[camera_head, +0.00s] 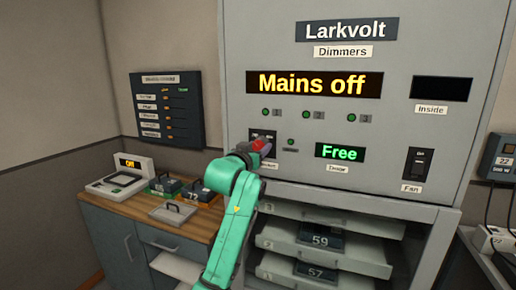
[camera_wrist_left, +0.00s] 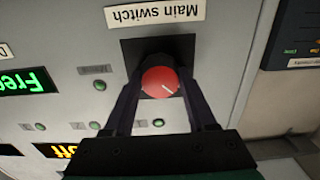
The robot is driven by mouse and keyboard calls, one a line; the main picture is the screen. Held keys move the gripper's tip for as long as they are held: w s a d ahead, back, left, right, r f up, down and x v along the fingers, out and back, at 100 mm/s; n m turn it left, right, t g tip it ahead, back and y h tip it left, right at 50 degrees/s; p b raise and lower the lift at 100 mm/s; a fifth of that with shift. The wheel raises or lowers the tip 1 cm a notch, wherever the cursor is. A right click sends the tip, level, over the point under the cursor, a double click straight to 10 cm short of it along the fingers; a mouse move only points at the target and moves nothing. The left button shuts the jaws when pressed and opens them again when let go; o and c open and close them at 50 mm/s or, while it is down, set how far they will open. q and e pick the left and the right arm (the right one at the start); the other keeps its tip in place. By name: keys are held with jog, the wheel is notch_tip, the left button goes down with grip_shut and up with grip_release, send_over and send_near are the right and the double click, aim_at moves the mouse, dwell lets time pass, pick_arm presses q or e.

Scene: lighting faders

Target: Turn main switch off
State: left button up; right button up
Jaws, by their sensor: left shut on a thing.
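The mark line slants across the knob's face. In the head view, red shows at my left gripper (camera_head: 258,147), whose teal arm covers part of the switch area. In the left wrist view the fingers of my left gripper (camera_wrist_left: 160,90) are on both sides of the knob, shut on it. The cabinet display (camera_head: 314,84) reads "Mains off". My right gripper is not in view.
A display (camera_head: 339,152) reads "Free". A black fan switch (camera_head: 418,165) is to its right. Below are open shelves with numbered modules (camera_head: 319,240). A wooden counter (camera_head: 137,214) with a scale (camera_head: 124,178) and several small items stands at the left.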

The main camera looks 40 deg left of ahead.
pick_arm(q)
jog(key=o, duration=1.4)
jog(key=shift+s+d, duration=0.1)
jog(key=shift+s, duration=0.1)
jog(key=b+v, duration=0.4)
jog(key=v, duration=1)
jog(key=shift+b, duration=0.3)
